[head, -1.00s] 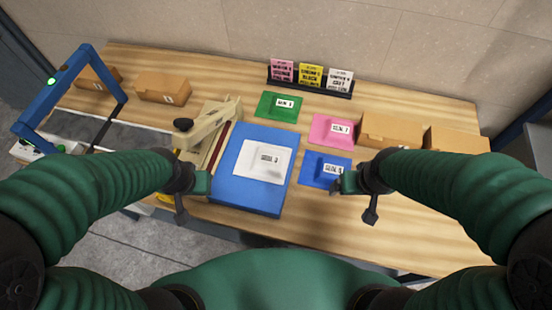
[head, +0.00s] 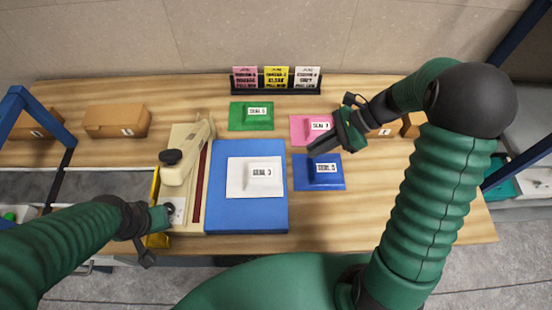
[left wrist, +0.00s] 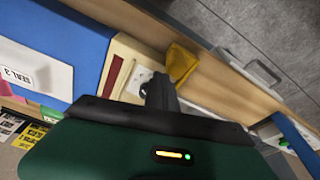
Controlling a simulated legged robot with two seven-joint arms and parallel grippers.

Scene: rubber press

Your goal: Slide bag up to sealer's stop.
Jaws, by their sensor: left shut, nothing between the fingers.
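A white bag (head: 240,178) with a printed label lies flat on a raised blue platform (head: 245,217). The bag also shows at the left of the left wrist view (left wrist: 45,68). The beige sealer (head: 190,165), with a black knob and a dark red strip, stands directly left of the platform. A gap of bare blue separates the bag from the sealer. My left gripper (head: 162,217) is shut and empty by the sealer's front left corner. My right gripper (head: 328,143) is over the pink bag (head: 305,125), right of the platform; its fingers' opening is unclear.
A green bag (head: 250,125) and a blue bag (head: 318,183) lie on the wooden table. A dark rack (head: 276,89) with several cards stands at the back. Cardboard boxes (head: 115,121) are at the back left. A grey conveyor (head: 105,187) is left of the sealer.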

